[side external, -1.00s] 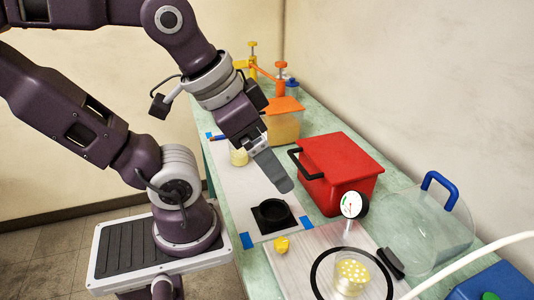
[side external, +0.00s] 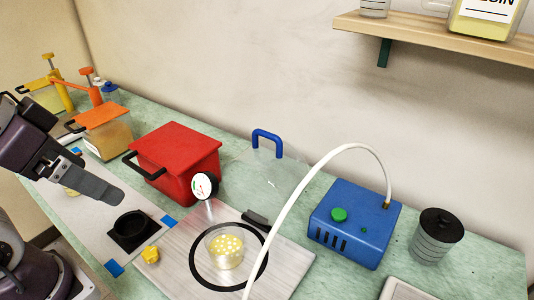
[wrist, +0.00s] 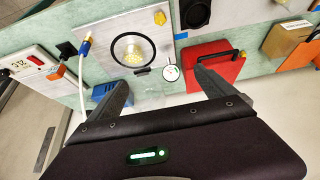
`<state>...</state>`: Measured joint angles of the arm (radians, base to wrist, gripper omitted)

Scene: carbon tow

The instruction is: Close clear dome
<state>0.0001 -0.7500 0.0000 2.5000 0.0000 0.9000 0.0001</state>
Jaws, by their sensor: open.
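The clear dome (side external: 272,182) stands tilted open behind the vacuum plate, with its blue handle (side external: 267,136) at the top. A black hinge (side external: 255,218) is at its lower edge. The plate (side external: 180,262) carries a black ring seal (side external: 194,275) around a clear cup of yellow pellets (side external: 227,250). My gripper (side external: 118,195) is over the bench by the black round fixture, left of the dome and apart from it. In the wrist view my gripper (wrist: 161,76) has its two fingers spread, with nothing held between them. The dome is hard to make out there.
A pressure gauge (side external: 204,186) stands up on the plate's back edge. A red box (side external: 178,160) is left of the dome. A white hose (side external: 300,190) arches from the blue pump (side external: 355,224) across the front. A yellow knob (side external: 150,255) is at the plate's left.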

